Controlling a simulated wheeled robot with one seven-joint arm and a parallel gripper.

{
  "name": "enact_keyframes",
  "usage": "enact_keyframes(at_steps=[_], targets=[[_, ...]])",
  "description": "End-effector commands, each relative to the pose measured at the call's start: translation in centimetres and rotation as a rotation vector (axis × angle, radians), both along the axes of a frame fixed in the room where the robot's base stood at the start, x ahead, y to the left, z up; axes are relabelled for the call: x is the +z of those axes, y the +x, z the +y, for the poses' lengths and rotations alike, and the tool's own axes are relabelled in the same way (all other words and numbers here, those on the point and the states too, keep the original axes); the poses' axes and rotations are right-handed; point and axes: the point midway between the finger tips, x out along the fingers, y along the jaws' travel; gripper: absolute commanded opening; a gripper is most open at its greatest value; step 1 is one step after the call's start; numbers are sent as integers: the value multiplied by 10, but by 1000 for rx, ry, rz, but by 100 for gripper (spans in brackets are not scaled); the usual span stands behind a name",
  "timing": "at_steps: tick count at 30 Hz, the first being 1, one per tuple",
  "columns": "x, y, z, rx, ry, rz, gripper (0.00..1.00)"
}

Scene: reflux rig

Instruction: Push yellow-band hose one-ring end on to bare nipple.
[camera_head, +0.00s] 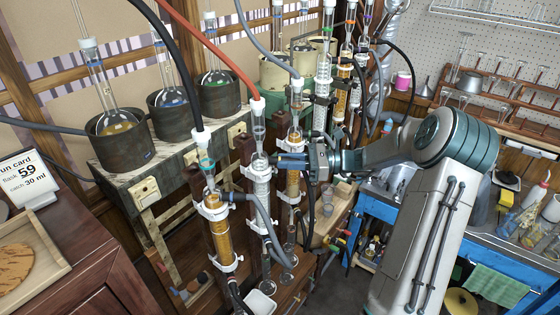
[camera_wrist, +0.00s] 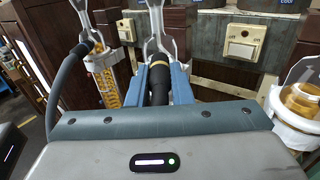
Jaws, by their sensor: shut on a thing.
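My gripper (camera_head: 292,161) is shut at the middle glass condenser (camera_head: 260,190), to its right in the head view. In the wrist view my gripper's two blue fingers (camera_wrist: 160,80) hold the black hose end (camera_wrist: 160,92) between them. A single thin yellow-gold ring (camera_wrist: 159,64) circles the hose near its far end. The hose points away from me at the clamped column (camera_wrist: 156,38). The bare nipple cannot be made out; the hose end and fingers cover that spot, so I cannot tell whether they touch.
A grey hose (camera_wrist: 66,85) hangs from the left column (camera_wrist: 112,80), close beside my gripper. A glass vessel in a white holder (camera_wrist: 296,120) stands close on the right. In the head view, several condensers and hanging hoses crowd around; flasks in heating pots (camera_head: 120,140) stand behind left.

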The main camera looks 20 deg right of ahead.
Motion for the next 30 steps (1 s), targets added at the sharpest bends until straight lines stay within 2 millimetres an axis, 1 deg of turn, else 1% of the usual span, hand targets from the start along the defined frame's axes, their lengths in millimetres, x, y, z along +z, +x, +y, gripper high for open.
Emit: enact_keyframes(at_steps=[30], targets=[[0, 2, 8, -1, 0, 0, 0]])
